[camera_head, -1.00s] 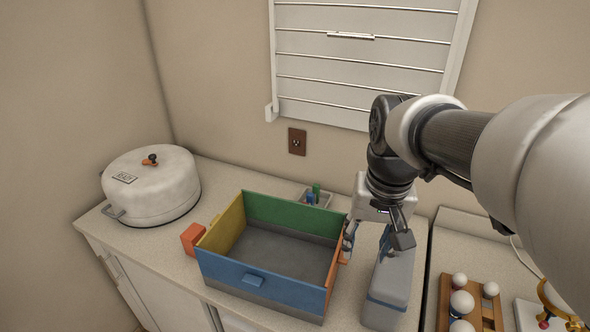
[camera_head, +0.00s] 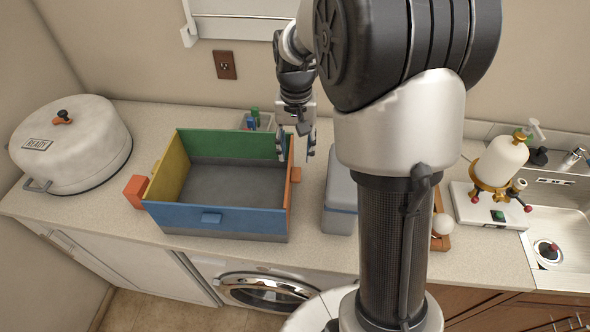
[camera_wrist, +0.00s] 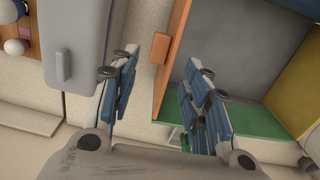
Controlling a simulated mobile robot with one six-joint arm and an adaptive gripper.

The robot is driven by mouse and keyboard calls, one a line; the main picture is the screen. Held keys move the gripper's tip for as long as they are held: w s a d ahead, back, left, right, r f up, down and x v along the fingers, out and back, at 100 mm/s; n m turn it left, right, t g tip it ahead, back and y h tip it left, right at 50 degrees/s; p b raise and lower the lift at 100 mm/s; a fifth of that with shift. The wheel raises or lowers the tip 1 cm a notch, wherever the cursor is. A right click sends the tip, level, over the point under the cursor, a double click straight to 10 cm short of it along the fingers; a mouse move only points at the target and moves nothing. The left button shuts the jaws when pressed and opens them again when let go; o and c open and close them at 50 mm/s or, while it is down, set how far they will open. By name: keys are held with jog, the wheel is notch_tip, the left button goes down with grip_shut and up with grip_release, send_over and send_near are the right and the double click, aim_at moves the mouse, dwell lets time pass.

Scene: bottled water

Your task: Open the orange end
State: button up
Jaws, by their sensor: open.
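An open box with a grey floor (camera_head: 235,185) stands on the counter. Its sides are yellow on the left, green at the back and blue in front; the orange end (camera_head: 290,192) is on the right. The orange end stands upright, with an orange handle (camera_head: 296,174) outside. My gripper (camera_head: 297,152) is open above the orange end and points down. In the wrist view, the handle (camera_wrist: 164,48) and part of the orange end (camera_wrist: 177,30) show between the spread fingers. I cannot tell whether a finger touches them.
A grey container (camera_head: 340,200) stands right of the box, leaving a narrow gap. An orange block (camera_head: 136,191) is beside the yellow side. A white pot (camera_head: 70,145) stands at left. A small tray with bottles (camera_head: 254,119) sits behind. My arm hides part of the right counter.

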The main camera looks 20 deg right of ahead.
aim_at(296, 173)
notch_tip(296, 173, down, 8)
jog(key=shift+f+b, duration=0.1)
jog(key=shift+b, duration=0.65)
grip_shut()
